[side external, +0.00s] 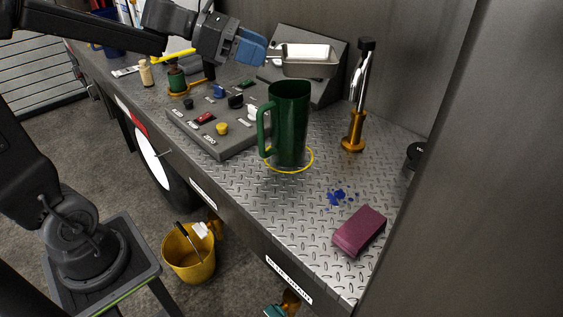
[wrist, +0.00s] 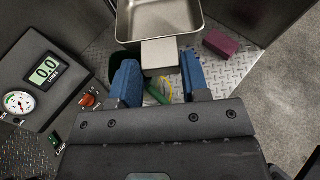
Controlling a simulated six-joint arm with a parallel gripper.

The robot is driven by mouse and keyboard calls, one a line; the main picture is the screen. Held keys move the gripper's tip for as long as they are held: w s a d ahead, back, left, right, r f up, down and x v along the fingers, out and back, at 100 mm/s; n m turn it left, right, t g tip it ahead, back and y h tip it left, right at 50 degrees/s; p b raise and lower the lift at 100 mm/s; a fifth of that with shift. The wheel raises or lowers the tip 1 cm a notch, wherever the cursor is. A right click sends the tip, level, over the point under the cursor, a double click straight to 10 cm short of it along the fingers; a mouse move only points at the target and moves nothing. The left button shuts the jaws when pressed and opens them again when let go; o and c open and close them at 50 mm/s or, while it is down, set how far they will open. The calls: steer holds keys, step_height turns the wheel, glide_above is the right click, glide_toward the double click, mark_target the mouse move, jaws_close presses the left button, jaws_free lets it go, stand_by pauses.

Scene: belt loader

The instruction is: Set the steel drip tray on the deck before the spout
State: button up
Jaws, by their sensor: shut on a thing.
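The steel drip tray (side external: 312,69) is a shallow, bright rectangular pan. My gripper (side external: 264,51), with blue fingers, is shut on its tab and holds it above the deck at the back, in front of the dark panel box. In the wrist view the tray (wrist: 160,28) fills the top middle, and its tab lies between the fingertips of my gripper (wrist: 160,62). The spout (side external: 361,85) is a chrome tap with a black handle and a brass base, upright on the deck (side external: 300,205) right of the tray. The wrist view does not clearly show the spout.
A tall green jug (side external: 289,125) stands inside a yellow ring (side external: 310,163), before the spout. A maroon block (side external: 359,231) and blue spatter (side external: 337,197) lie nearer the front. A control panel (side external: 215,120) is left of the jug. Some deck right of the jug is bare.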

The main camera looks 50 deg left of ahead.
steer(key=s+f+m+g+h, duration=0.35)
steer(key=f+m+g, duration=0.35)
steer(key=m+g, duration=0.35)
steer(key=n+t, duration=0.6)
glide_above(210, 173)
steer(key=shift+m, duration=0.25)
step_height(210, 173, down, 18)
steer(key=shift+r, duration=0.25)
steer(key=shift+f, duration=1.55)
steer(key=o, duration=0.8)
